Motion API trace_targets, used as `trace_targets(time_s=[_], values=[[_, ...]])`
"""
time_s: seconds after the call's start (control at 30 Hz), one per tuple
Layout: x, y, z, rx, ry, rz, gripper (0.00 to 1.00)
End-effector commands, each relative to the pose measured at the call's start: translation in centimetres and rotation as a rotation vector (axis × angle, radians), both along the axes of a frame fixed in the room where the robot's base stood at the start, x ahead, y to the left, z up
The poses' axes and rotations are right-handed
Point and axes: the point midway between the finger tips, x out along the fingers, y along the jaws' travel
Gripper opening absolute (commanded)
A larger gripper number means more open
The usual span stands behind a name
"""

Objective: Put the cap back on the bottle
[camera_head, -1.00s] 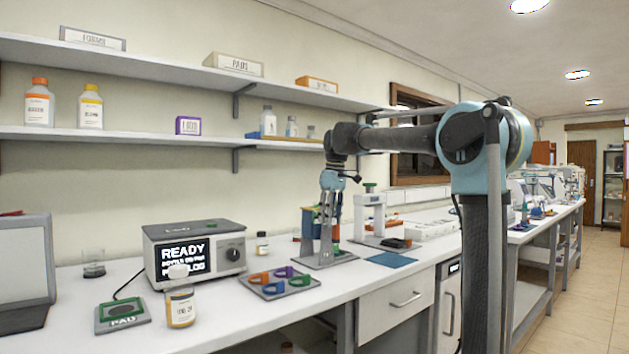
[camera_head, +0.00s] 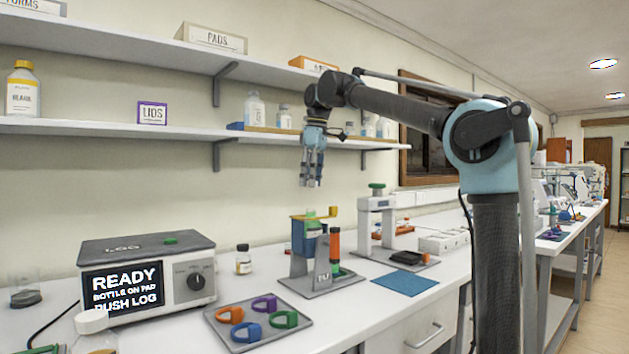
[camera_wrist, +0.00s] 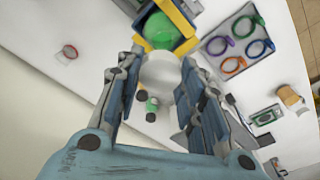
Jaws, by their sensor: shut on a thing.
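My gripper (camera_head: 312,181) is raised in front of the shelves, above a grey stand (camera_head: 320,275), with its fingers pointing down. In the wrist view its fingers (camera_wrist: 160,85) are closed in on a pale, whitish cylindrical thing (camera_wrist: 158,72). I cannot tell for certain whether this is the cap; in the head view it barely shows. A labelled bottle (camera_head: 95,342) with a pale white top stands at the lower left, cut off by the picture edge. A small bottle (camera_head: 243,262) with a dark top stands beside the logger box.
The logger box (camera_head: 150,275) reads READY, BOTTLE ON PAD, PUSH LOG. A grey tray (camera_head: 262,338) with several coloured rings lies in front. The stand holds green and orange parts below my gripper. A white press (camera_head: 377,225) and blue mat (camera_head: 405,281) are to the right.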

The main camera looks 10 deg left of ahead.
Motion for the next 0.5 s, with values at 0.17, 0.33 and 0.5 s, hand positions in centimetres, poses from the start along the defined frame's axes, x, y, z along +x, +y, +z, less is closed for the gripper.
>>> trace_targets(time_s=[0.17, 0.33, 0.5], values=[[0.0, 0.0, -1.2, 0.000, 0.000, -0.001, 0.24], [0.1, -0.1, -2.6, 0.000, 0.000, -0.003, 0.24], [0.2, -0.3, -4.0, 0.000, 0.000, -0.005, 0.24]])
